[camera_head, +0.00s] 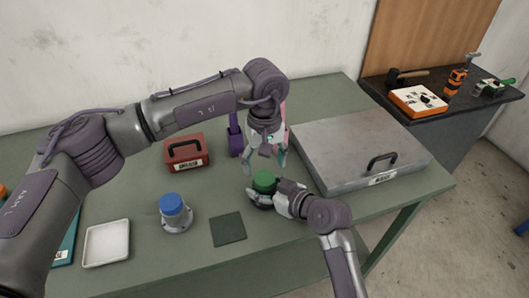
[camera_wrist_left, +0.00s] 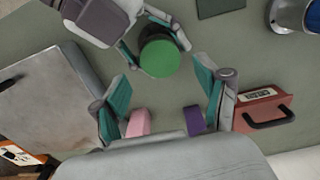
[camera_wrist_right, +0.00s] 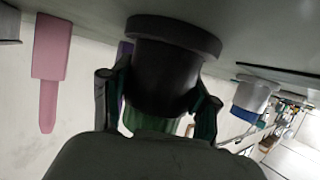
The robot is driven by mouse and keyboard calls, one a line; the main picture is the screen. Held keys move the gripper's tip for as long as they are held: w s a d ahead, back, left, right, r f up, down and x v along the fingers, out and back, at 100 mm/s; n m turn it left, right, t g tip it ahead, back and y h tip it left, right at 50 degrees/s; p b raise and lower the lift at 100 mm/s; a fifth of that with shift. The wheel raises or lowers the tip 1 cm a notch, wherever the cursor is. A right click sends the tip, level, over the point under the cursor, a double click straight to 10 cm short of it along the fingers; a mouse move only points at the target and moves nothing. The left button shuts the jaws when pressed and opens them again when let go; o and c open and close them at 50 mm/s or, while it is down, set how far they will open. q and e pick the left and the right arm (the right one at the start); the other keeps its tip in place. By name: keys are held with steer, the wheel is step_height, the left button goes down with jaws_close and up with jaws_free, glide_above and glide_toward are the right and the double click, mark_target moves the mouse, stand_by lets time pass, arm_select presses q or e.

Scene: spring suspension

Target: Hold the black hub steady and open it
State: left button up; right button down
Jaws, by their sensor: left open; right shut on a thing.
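The black hub (camera_wrist_right: 165,75) stands on the table with a green cap (camera_head: 264,180) on top. The green cap also shows in the left wrist view (camera_wrist_left: 160,58). My right gripper (camera_head: 270,195) is shut around the black body below the cap, its fingers on either side in the right wrist view. My left gripper (camera_head: 266,163) points down just above the green cap, open and empty. In the left wrist view the cap lies ahead, between and beyond its spread fingers. Part of the hub's body is hidden by my right gripper in the head view.
A grey hub with a blue cap (camera_head: 172,205), a white tray (camera_head: 107,242) and a dark green mat (camera_head: 228,229) lie to the left. A red box (camera_head: 185,150) and a purple object (camera_head: 236,140) stand behind. A large grey case (camera_head: 350,145) is close on the right.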

mark_target(265, 177)
arm_select(q)
steer(key=shift+f, duration=2.35)
